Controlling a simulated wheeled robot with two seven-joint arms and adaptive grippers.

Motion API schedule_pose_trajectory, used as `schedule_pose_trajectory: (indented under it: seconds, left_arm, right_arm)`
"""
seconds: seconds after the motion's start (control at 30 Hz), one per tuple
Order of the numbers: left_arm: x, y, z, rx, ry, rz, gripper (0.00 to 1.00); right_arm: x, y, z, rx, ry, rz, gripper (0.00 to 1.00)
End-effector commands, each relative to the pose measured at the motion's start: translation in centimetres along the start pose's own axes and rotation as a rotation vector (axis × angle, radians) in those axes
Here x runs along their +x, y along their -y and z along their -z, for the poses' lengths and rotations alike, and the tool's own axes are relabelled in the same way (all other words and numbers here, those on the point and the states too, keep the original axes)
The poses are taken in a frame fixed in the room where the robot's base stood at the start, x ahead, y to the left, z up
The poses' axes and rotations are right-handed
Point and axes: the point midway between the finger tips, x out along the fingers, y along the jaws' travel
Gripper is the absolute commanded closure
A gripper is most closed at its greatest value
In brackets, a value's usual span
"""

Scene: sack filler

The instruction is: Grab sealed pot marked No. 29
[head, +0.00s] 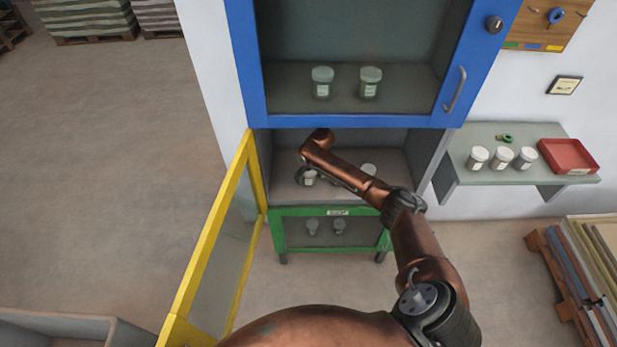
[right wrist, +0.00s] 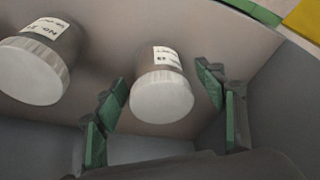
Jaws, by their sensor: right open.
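Two grey pots with pale lids stand on the middle shelf, behind the open yellow door. The left pot (head: 309,179) is partly hidden by my right gripper (head: 306,172). In the right wrist view this pot (right wrist: 162,85) lies between the open green-padded fingers of the gripper (right wrist: 164,88), with a gap on each side. Its label is upside down and seems to end in 29, but is hard to read. The other pot (head: 369,169) also shows in the right wrist view (right wrist: 40,62), outside the fingers. My left gripper is not in view.
The yellow-framed door (head: 210,245) swings out at left. Two pots (head: 322,83) stand in the blue-framed compartment (head: 350,120) above, and two more (head: 312,228) behind the green-framed door (head: 330,212) below. A side shelf (head: 467,150) holds several pots and a red tray (head: 568,157).

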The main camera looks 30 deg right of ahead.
Motion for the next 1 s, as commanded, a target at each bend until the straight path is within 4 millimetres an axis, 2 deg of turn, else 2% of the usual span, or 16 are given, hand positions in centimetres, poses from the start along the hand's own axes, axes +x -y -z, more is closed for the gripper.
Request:
schedule_pose_trajectory:
  seconds: [0.1,0.33,1.0]
  left_arm:
    - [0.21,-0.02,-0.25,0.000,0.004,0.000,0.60]
    - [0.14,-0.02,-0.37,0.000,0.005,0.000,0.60]
    - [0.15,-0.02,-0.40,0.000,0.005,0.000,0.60]
  right_arm:
    - [0.71,-0.01,0.05,0.000,-0.001,-0.001,0.36]
    - [0.67,-0.02,0.06,0.000,-0.002,-0.001,0.37]
    - [0.66,-0.02,0.05,0.000,-0.002,-0.001,0.82]
